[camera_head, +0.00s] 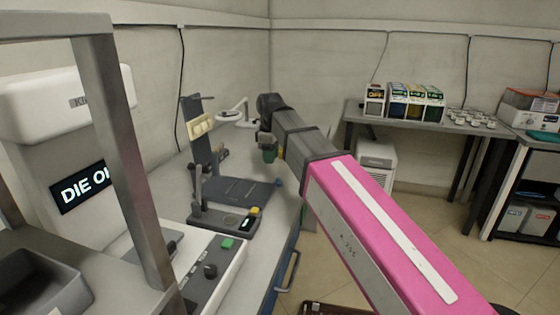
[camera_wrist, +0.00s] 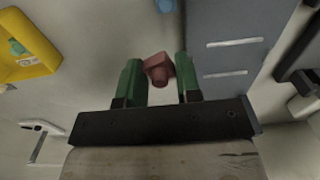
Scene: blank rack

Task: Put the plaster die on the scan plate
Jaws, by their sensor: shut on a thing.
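My gripper (camera_wrist: 158,82) has green fingers, and a reddish-brown block, apparently the plaster die (camera_wrist: 158,66), sits between them in the wrist view. In the head view my gripper (camera_head: 270,150) is small, above the bench's right edge, and the die cannot be made out. A flat dark plate with light lines (camera_head: 243,192), which looks like the scan plate, lies on the bench below and left of my gripper. A grey panel with two light strips (camera_wrist: 225,40), likely the same plate, is right of the die in the wrist view.
An upright stand (camera_head: 205,145) rises behind the plate. A control box with a yellow button (camera_head: 225,218) sits in front of it. A metal frame (camera_head: 125,150) stands at left. A yellow tray (camera_wrist: 25,50) shows left in the wrist view. A side table (camera_head: 440,122) holds boxes.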

